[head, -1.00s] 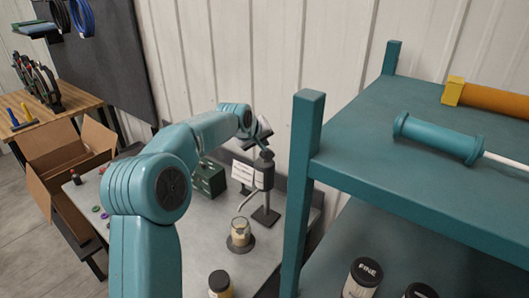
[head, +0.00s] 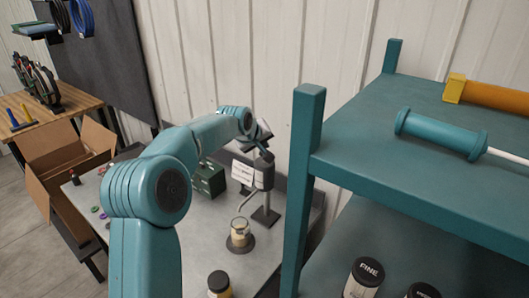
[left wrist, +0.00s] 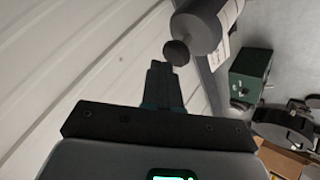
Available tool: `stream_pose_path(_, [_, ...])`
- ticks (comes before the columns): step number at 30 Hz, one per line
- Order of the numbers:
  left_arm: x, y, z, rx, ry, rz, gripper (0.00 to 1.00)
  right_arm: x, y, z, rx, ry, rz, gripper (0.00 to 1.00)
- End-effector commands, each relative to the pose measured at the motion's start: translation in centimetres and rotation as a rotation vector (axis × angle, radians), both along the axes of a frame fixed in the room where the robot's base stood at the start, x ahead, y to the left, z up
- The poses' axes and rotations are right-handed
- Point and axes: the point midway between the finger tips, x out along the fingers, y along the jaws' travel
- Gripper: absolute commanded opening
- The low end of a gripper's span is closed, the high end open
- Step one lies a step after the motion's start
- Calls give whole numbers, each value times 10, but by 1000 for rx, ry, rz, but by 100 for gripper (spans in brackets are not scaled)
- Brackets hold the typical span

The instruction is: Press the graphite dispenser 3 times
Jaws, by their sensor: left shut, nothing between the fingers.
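The graphite dispenser (head: 264,174) is a dark grey cylinder on a stand, with a curved spout, on the grey table (head: 205,250). A glass jar (head: 239,230) with pale contents stands below the spout on a dark round base. In the left wrist view the dispenser (left wrist: 207,24) shows at the top, its round dark knob (left wrist: 177,52) facing my fingers. My left gripper (left wrist: 160,68) is shut and empty, its fingertips close beside the knob in that picture; I cannot tell whether they touch. In the head view the left gripper (head: 264,137) is just above the dispenser's top.
A green box (head: 208,180) and a white printed card (head: 243,172) are near the dispenser. A teal shelf (head: 400,190) rises close on the right, with jars on its lower level. A black-lidded jar (head: 220,284) stands at the table's front. A cardboard box (head: 65,165) is at left.

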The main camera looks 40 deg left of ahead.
Motion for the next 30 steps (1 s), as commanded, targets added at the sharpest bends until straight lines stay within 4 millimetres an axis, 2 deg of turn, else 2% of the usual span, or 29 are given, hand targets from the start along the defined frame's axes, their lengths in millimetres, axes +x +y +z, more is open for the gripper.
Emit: stream_pose_path(30, [0, 0, -15, -2, 4, -1, 0, 0, 0, -11, 0, 0, 0, 100])
